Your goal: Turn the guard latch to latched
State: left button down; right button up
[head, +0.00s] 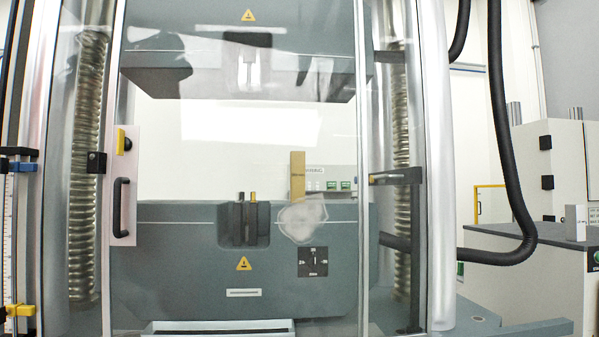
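The guard latch (121,139) is a small yellow piece with a dark knob, at the upper part of a pale plate on the left side of the clear guard door. A black vertical handle (121,207) sits below it on the same plate. The clear guard door (220,170) stands in front of the testing machine's working space. I cannot tell from this view whether the latch is engaged. Neither of my grippers is in view.
Behind the guard are the upper crosshead (320,30) and lower crosshead (180,265), with grips between threaded columns (88,150). A black hose (510,160) hangs on the right. A grey-topped cabinet (500,240) stands at right. The space before the latch looks clear.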

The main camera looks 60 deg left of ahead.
aim_at(124, 144)
jog(key=u, duration=2.8)
jog(key=k+l+z, duration=0.15)
jog(key=l+z, duration=0.15)
